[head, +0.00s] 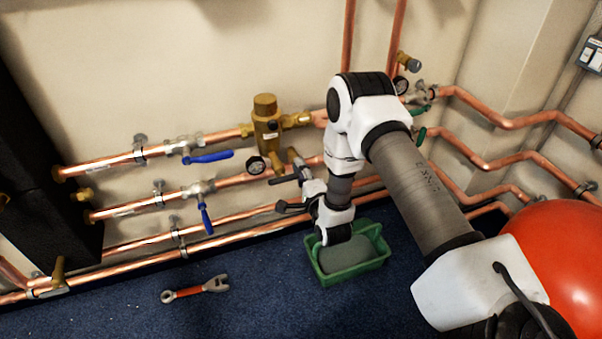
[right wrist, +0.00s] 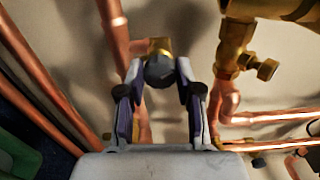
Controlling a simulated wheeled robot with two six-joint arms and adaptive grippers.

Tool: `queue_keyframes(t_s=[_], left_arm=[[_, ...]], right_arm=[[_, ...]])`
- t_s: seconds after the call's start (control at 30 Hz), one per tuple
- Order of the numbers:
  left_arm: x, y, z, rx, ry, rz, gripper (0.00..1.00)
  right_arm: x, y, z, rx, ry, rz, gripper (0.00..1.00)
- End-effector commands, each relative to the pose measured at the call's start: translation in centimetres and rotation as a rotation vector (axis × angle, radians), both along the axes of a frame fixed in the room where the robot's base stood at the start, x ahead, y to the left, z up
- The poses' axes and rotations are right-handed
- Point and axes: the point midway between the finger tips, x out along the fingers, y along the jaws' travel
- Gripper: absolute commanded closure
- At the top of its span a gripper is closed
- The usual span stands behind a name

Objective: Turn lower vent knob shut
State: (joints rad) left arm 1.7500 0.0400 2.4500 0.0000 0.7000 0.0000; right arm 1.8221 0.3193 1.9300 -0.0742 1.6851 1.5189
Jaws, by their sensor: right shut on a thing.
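The vent knob is a dark grey, faceted cap (right wrist: 159,71) on a brass fitting (right wrist: 155,45) in the right wrist view. My right gripper (right wrist: 158,88) is shut on this knob, with one finger on each side. In the head view my right gripper (head: 284,193) is at the pipes below the brass valve body (head: 266,122). The knob itself is hidden there, so its turn angle cannot be told. My left gripper is not in view.
Copper pipes (head: 235,222) run along the wall close to my gripper. A pressure gauge (head: 257,165) and blue lever handles (head: 207,157) are to the left. A green tray (head: 372,268), a wrench (head: 194,289) and a red tank (head: 562,255) are nearby.

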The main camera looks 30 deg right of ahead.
Motion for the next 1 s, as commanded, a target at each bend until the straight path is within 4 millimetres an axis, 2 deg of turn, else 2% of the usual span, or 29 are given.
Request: queue_keyframes(t_s=[0.3, 0.5, 1.0], left_arm=[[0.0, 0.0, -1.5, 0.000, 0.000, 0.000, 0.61], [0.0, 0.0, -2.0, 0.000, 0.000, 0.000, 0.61], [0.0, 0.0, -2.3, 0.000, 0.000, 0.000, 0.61]], right_arm=[[0.0, 0.0, -0.2, 0.263, -0.064, 0.000, 1.00], [0.0, 0.0, -0.2, 0.377, -0.090, 0.000, 1.00], [0.0, 0.0, 0.0, 0.462, -0.110, 0.000, 1.00]])
